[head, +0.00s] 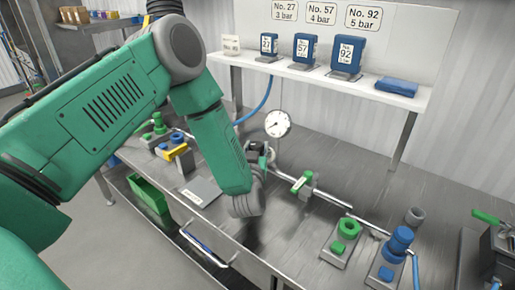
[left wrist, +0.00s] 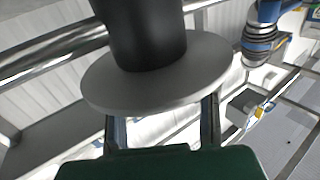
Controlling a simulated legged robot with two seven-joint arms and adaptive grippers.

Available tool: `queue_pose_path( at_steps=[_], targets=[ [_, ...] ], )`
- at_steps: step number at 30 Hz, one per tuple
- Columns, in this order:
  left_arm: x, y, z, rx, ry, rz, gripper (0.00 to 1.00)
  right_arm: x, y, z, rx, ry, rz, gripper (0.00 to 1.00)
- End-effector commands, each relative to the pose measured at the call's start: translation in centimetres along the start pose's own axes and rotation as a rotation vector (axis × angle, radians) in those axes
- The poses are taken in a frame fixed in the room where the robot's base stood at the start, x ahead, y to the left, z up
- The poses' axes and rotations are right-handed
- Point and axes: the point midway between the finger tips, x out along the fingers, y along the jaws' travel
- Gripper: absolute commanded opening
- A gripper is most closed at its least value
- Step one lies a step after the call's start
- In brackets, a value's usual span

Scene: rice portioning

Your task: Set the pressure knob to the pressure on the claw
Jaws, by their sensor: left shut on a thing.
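My left gripper (head: 262,158) is at the pipe below the round white pressure gauge (head: 277,123), whose small needle is hard to read. In the left wrist view, my left gripper (left wrist: 162,128) has one finger on each side, reaching up to a wide grey disc (left wrist: 205,90) with a black cylinder (left wrist: 148,35) behind it. It is shut on this part, which appears to be the pressure knob. Signs above the shelf read No. 27 3 bar (head: 284,12), No. 57 4 bar (head: 321,13) and No. 92 5 bar (head: 364,18). My right gripper is not in view.
Blue numbered blocks 27 (head: 268,46), 57 (head: 304,48) and 92 (head: 347,56) stand on the shelf (head: 420,99); a flat blue piece (head: 397,86) lies at its right. Green (head: 346,237) and blue (head: 393,255) fittings stand on the bench at right. A pipe (head: 330,198) crosses the bench.

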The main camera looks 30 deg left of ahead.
Motion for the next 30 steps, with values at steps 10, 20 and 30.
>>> queue_pose_path(
  at_steps=[10,20,30],
  targets=[
    [-0.1,0.0,0.3,0.001,-0.007,0.001,0.57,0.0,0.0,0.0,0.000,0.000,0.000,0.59],
    [-1.6,0.1,0.3,0.001,-0.008,0.002,0.57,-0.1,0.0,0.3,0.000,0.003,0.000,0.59],
    [-8.7,0.0,0.4,0.002,-0.010,0.003,0.57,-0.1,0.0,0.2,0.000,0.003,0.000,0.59]
  ],
)
